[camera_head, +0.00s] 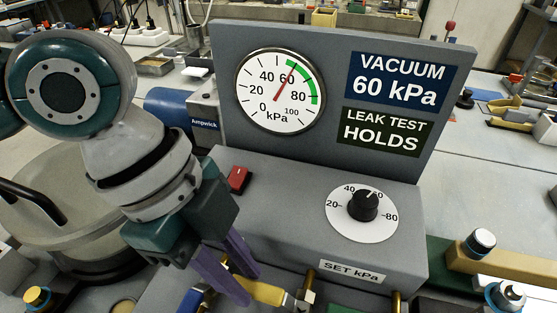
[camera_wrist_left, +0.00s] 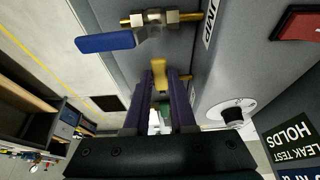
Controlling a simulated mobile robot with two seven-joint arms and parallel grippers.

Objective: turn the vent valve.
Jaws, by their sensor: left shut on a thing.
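A yellow valve handle (camera_head: 268,293) shows at the bottom of the head view, below the grey control box, with a brass fitting at its right. My left gripper (camera_head: 246,283) reaches down from the left and its purple fingers are shut on this handle. In the left wrist view the yellow handle (camera_wrist_left: 159,76) sits between the fingertips. No label on it is readable, so I cannot tell by name that it is the vent valve. A blue valve handle (camera_wrist_left: 105,42) on a brass fitting is apart from the fingers. My right gripper is not in view.
The black set knob (camera_head: 363,204) points just short of 60. A red switch (camera_head: 238,180) is close beside my left wrist. A lidded grey tank (camera_head: 60,200) stands at the left.

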